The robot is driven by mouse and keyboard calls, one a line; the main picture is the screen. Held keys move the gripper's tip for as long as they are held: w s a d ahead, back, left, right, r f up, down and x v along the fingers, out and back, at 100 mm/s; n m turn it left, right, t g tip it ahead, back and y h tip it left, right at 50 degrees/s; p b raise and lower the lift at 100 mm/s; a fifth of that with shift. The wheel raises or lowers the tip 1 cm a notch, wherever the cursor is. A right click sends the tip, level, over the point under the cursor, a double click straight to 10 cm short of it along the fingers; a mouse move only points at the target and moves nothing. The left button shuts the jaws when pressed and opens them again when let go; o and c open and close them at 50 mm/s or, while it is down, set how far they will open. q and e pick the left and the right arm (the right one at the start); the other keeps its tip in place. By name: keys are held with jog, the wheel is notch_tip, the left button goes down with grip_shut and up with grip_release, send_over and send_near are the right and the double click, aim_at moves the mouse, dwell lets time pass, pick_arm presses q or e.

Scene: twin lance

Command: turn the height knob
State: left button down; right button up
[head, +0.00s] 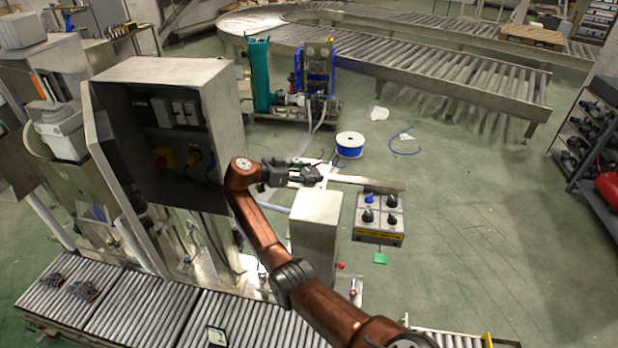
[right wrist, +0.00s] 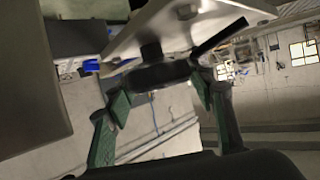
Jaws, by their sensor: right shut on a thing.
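The height knob (right wrist: 160,76) is a dark round knob with a thin dark lever sticking out to the upper right in the right wrist view. It sits just below a pale metal plate (right wrist: 170,25). The green-padded fingers of my right gripper (right wrist: 163,98) are on either side of the knob, shut on it. In the head view my right gripper (head: 312,174) is beside the grey post (head: 316,222) and the long metal bar (head: 370,182); the knob is too small and covered to make out there. My left gripper is not in view.
An open grey cabinet (head: 155,72) stands left of my right gripper. A box with several knobs (head: 379,237) is to the right. A blue cable spool (head: 350,145) is behind. Roller conveyors run at the front left (head: 150,315) and back (head: 430,75).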

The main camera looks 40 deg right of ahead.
jog(key=o, duration=1.2)
jog(key=shift+c, duration=0.2)
jog(key=v, duration=1.2)
jog(key=shift+r, duration=0.15)
